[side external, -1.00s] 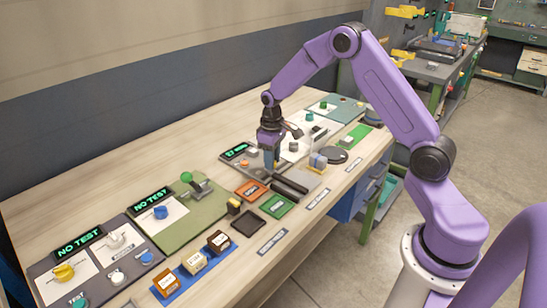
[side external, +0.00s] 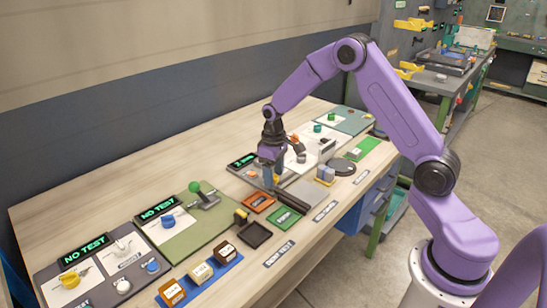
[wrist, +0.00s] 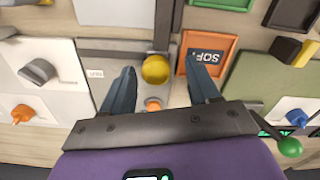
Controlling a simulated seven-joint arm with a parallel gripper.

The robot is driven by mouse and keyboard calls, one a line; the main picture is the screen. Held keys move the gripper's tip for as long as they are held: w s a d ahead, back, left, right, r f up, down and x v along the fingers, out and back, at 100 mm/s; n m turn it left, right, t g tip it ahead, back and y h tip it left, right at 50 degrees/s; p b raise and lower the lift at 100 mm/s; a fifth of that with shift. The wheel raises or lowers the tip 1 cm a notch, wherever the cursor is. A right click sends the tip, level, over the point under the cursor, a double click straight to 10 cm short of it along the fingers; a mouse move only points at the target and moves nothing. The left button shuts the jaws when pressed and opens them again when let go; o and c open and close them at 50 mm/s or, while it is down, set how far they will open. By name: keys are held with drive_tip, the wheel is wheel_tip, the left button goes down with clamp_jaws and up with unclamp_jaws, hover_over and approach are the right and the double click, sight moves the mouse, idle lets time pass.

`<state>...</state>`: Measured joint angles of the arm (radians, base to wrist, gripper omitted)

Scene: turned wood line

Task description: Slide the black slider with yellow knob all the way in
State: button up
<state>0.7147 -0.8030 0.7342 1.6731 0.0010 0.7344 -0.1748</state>
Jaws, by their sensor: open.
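The yellow knob (wrist: 155,68) shows in the wrist view between my two fingers, with gaps visible on both sides. A black bar (wrist: 162,25), which looks like the slider, runs up the picture from near the knob. In the side view the black bar (side external: 293,202) lies on a grey panel, its far end beside my fingers. The knob is hidden there by my fingers. My gripper (side external: 270,185) points down, open, with its fingertips low over the panel. It also shows open in the wrist view (wrist: 162,65). I cannot tell whether either finger touches the knob.
An orange tray (side external: 257,203) and a green tray (side external: 285,218) sit close to the bar. An orange knob (wrist: 153,104) is just below the yellow knob. A green-knobbed lever (side external: 194,187) stands to the left. The wood behind the panels is clear.

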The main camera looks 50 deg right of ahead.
wheel_tip(320, 180, up, 17)
idle(0.4)
drive_tip(key=shift+a, duration=0.1)
drive_tip(key=s+a+n, duration=0.4)
drive_tip(key=s+a, duration=0.8)
drive_tip(key=s, duration=0.3)
drive_tip(key=s+d+f+n, duration=0.1)
drive_tip(key=s+f+n, duration=0.1)
drive_tip(key=s, duration=0.8)
drive_tip(key=s+f+n, duration=0.1)
drive_tip(key=s+n, duration=0.2)
drive_tip(key=s, duration=0.7)
drive_tip(key=shift+d+f+n, duration=0.3)
drive_tip(key=shift+d+f, duration=0.1)
